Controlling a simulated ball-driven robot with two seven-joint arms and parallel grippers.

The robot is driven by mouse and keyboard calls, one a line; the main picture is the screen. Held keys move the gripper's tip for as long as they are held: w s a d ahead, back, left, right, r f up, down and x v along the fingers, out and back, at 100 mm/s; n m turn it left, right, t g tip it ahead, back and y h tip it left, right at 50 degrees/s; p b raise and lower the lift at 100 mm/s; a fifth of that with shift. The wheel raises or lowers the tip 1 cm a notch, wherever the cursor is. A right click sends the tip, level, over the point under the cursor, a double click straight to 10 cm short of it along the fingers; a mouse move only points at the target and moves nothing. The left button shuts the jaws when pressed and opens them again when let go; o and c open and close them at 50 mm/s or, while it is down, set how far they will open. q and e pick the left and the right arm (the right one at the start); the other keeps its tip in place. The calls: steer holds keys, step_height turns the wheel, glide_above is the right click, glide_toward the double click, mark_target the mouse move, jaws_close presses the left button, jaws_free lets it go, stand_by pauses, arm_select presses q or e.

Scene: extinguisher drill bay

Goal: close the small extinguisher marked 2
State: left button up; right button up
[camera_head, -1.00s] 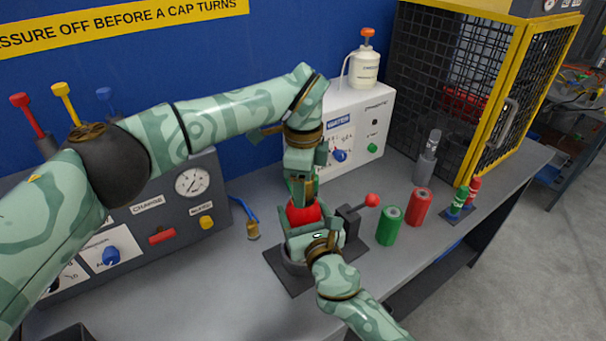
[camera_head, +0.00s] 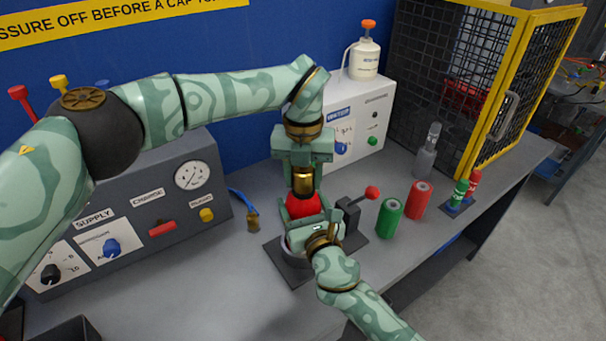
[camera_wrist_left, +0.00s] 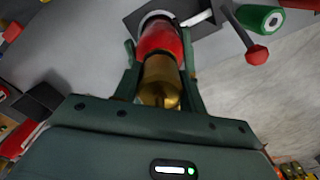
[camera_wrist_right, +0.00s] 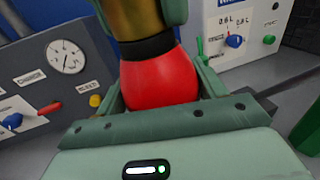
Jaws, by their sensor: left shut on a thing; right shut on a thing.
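The small extinguisher has a red body (camera_head: 302,207) and a brass cap (camera_head: 303,183). It stands upright in a dark clamp stand (camera_head: 272,248) on the bench. My left gripper (camera_head: 303,190) comes down from above and is shut on the brass cap. In the left wrist view the cap (camera_wrist_left: 160,82) sits between its fingers, with the red body (camera_wrist_left: 158,40) beyond. My right gripper (camera_head: 306,225) is shut on the red body from the front. The right wrist view shows the red body (camera_wrist_right: 160,82) below a black collar (camera_wrist_right: 147,47). No number 2 is visible.
A red-knobbed lever (camera_head: 372,192) sticks out right of the stand. Green (camera_head: 389,218) and red (camera_head: 418,200) cylinders stand beyond it. A grey gauge panel (camera_head: 150,200) is at left, a white water unit (camera_head: 375,120) behind, and a yellow-framed cage (camera_head: 500,105) at back right.

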arm_select(q)
steer(key=m, duration=0.6)
steer(key=shift+w+m, duration=0.1)
steer(key=shift+m, duration=0.3)
steer(key=m, duration=0.6)
steer(key=shift+m, duration=0.4)
steer(key=o, duration=1.1)
steer(key=shift+r, duration=2.2)
